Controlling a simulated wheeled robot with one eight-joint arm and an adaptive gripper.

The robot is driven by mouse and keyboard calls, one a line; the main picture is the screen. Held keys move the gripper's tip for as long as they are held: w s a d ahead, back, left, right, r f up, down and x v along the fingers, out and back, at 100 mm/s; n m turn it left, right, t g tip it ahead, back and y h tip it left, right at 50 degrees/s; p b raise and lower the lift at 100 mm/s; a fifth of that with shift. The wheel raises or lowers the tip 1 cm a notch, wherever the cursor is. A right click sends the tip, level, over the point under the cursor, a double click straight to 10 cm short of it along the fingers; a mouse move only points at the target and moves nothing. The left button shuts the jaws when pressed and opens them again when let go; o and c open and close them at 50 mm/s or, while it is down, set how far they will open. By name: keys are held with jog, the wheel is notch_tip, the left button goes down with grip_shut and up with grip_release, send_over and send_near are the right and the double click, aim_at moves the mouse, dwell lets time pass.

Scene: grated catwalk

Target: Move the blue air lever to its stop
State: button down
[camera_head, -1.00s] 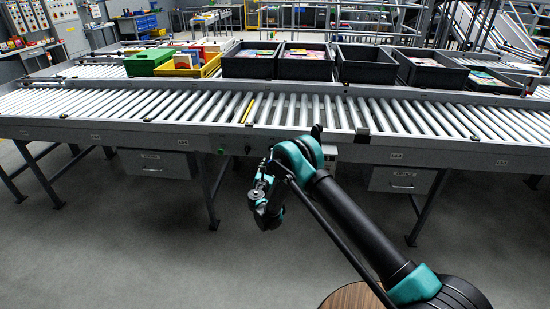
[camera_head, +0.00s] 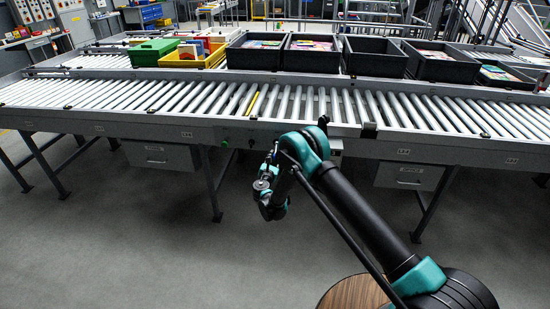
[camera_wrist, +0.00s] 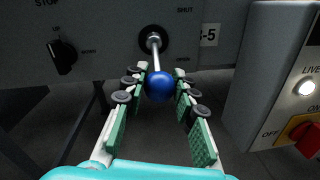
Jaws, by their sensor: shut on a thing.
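The blue ball knob of the air lever (camera_wrist: 159,85) shows in the middle of the wrist view, on a metal rod that runs up to a round pivot in a grey panel. The word SHUT is printed on the panel to the upper right of the pivot. My gripper (camera_wrist: 161,82) has its padded green fingers on both sides of the ball and is shut on it. In the head view my gripper (camera_head: 270,165) is in front of the conveyor's front rail. The lever is too small or hidden to make out there.
A black knob (camera_wrist: 63,56) is on the panel at left. A grey box at right carries a lit white lamp (camera_wrist: 305,88) and a red switch (camera_wrist: 306,138). Floor in front is clear.

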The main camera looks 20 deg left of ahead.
jog(key=shift+r, duration=0.15)
jog(key=r+g, duration=0.2)
jog(key=g, duration=0.1)
jog(key=r+g, duration=0.1)
jog(key=shift+s+g+h, duration=0.3)
jog(key=shift+h, duration=0.1)
jog(key=shift+w+r+n+g, duration=0.1)
jog(key=shift+r+n+g, duration=0.2)
jog(key=shift+r+g, duration=0.6)
jog(key=shift+w+r+g+h, duration=0.15)
jog(key=shift+r+g+h, duration=0.15)
jog(key=shift+g, duration=0.5)
jog(key=shift+w+r+g+h, duration=0.15)
jog(key=shift+r+g+h, duration=0.1)
jog(key=shift+g, duration=0.55)
jog(key=shift+r, duration=0.1)
jog(key=c, duration=1.2)
grip_release()
